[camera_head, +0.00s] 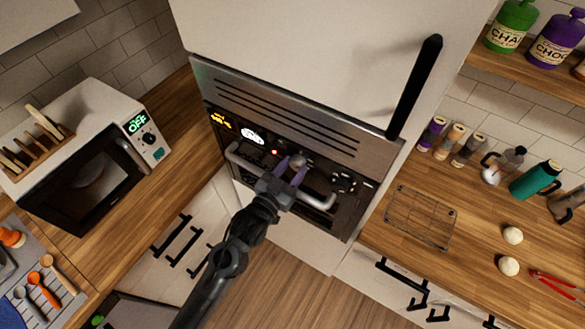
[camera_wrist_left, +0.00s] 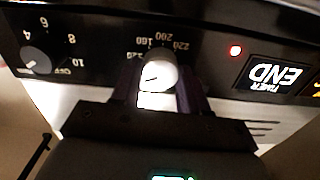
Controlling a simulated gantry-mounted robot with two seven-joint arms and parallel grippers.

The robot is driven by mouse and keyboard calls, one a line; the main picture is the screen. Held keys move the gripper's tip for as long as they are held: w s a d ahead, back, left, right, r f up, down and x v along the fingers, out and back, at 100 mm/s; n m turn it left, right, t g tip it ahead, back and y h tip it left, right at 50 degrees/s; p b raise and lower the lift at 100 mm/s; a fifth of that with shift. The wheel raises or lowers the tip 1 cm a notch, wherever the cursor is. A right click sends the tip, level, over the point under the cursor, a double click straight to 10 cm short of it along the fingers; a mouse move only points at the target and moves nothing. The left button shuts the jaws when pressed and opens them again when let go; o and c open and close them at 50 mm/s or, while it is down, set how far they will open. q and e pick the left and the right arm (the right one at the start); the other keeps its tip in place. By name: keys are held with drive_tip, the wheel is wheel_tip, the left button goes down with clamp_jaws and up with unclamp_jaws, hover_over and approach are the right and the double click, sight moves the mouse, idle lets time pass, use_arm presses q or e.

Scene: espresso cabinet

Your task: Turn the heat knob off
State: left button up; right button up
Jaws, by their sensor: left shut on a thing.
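The heat knob (camera_wrist_left: 158,73) is a pale round knob with temperature numbers around it, upside down in the left wrist view. In the head view the knob (camera_head: 297,160) sits on the oven's black control panel. My left gripper (camera_head: 288,171) reaches up to the panel, its purple fingers on either side of the knob. In the left wrist view the gripper (camera_wrist_left: 158,85) is shut on it. I cannot clearly tell where the knob points. A red light (camera_wrist_left: 235,50) is lit beside it. My right gripper is not in view.
A second knob (camera_wrist_left: 38,60), marked with numbers and OFF, sits along the panel. A lit timer display (camera_wrist_left: 276,75) reads END. The oven handle (camera_head: 318,200) runs just below the panel. A microwave (camera_head: 90,155) stands left, a wire rack (camera_head: 420,217) on the right counter.

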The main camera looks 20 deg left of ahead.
use_arm(q)
drive_tip(key=shift+r+n+p, duration=0.15)
drive_tip(key=shift+n+p, duration=0.75)
drive_tip(key=shift+n, duration=0.3)
drive_tip(key=n+p, duration=0.2)
drive_tip(key=n, duration=0.1)
drive_tip(key=shift+n, duration=0.3)
drive_tip(key=n+p, duration=0.2)
drive_tip(key=n, duration=0.2)
drive_tip(key=shift+n+p, duration=0.55)
drive_tip(key=shift+n, duration=0.25)
drive_tip(key=shift+f, duration=0.2)
drive_tip(key=o, duration=1.1)
drive_tip(key=shift+c, duration=0.2)
